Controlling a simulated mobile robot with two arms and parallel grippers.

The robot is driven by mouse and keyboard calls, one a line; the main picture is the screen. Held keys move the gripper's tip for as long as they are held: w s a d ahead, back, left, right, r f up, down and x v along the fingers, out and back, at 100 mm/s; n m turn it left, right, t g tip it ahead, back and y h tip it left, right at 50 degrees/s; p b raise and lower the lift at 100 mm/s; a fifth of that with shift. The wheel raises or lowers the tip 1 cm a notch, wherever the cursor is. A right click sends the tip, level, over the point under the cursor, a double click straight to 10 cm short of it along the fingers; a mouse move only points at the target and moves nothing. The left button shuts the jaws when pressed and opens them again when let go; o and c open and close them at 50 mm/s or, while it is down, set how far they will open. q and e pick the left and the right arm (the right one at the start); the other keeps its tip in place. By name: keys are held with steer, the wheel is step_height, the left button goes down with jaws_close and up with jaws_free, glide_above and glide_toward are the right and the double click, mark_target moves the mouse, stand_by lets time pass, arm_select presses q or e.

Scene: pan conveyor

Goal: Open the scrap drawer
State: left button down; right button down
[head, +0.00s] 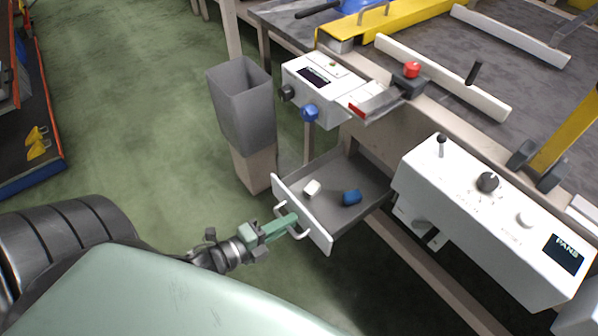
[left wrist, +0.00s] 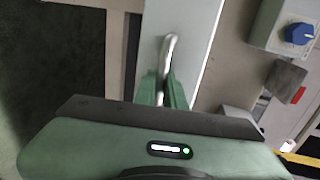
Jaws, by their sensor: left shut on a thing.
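The scrap drawer (head: 301,215) stands pulled out from under the conveyor bench, with its white front panel facing my left arm. A white block (head: 312,188) and a blue block (head: 351,198) lie inside on its grey floor. My left gripper (head: 290,226) is shut on the metal drawer handle (head: 304,236). In the left wrist view the handle (left wrist: 168,52) runs between the green fingers (left wrist: 165,92), in front of the white panel (left wrist: 200,35). My right gripper is in neither view.
A grey bin (head: 240,110) stands left of the drawer. A white control box (head: 315,85) with a blue knob (head: 309,112) is above it. A larger white panel (head: 480,215) with knobs is at the right. Green floor (head: 130,130) is clear at the left.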

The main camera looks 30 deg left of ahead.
arm_select(q)
steer(key=shift+s+a, duration=0.15)
steer(key=shift+s, duration=0.25)
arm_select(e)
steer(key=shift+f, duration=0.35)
arm_select(q)
steer(key=c, duration=1.8)
jaws_free()
steer(key=shift+o, duration=0.2)
steer(key=shift+s, duration=0.1)
